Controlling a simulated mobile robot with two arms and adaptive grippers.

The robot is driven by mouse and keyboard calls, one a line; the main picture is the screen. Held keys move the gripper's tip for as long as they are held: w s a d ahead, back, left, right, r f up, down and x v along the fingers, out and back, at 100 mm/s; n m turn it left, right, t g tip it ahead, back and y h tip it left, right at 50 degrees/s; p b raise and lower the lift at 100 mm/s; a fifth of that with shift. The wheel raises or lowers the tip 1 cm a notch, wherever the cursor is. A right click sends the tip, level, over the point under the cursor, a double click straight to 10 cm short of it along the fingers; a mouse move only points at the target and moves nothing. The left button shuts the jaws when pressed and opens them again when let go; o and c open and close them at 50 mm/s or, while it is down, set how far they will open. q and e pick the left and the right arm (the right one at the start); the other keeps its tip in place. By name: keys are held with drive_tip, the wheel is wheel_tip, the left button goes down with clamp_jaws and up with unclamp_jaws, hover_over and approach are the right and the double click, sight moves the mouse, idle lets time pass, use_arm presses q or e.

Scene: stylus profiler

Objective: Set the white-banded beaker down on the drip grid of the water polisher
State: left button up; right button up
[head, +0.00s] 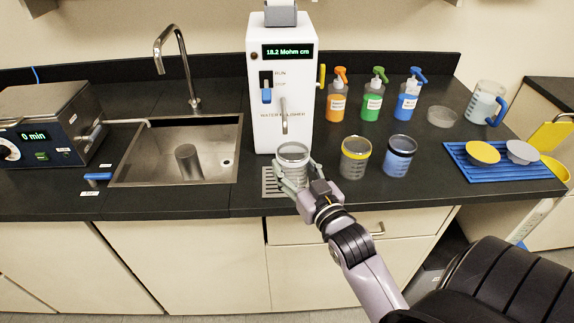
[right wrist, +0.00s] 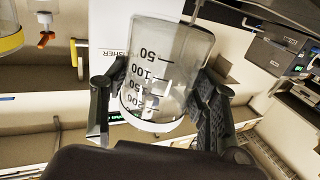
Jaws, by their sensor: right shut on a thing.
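The white-banded beaker (head: 292,158) is clear glass with a white band at its rim. My right gripper (head: 294,180) is shut on it in front of the water polisher (head: 283,100). The drip grid (head: 270,182) shows at the polisher's foot, partly hidden by the beaker and gripper. The beaker looks upright over the grid, below the spout. I cannot tell whether its base touches the grid. My left gripper is not in view.
A yellow-banded beaker (head: 354,158) and a dark-banded beaker with blue liquid (head: 398,157) stand right of the gripper. Pump bottles (head: 372,100) stand behind them. A sink (head: 228,150) lies to the left. A blue mat (head: 500,174) lies at the right.

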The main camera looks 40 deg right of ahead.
sight(287, 156)
drive_tip(key=w, duration=0.4)
drive_tip(key=shift+d, duration=0.4)
drive_tip(key=shift+f, duration=1.8)
drive_tip(key=o, duration=1.7)
drive_tip(key=shift+f, duration=0.1)
drive_tip(key=s, duration=0.4)
drive_tip(key=s+a+b, duration=0.1)
drive_tip(key=s, duration=0.3)
drive_tip(key=s+a, duration=0.1)
drive_tip(key=s, duration=0.2)
drive_tip(key=shift+s+r, duration=0.2)
drive_tip(key=shift+s, duration=0.2)
drive_tip(key=shift+f, duration=0.1)
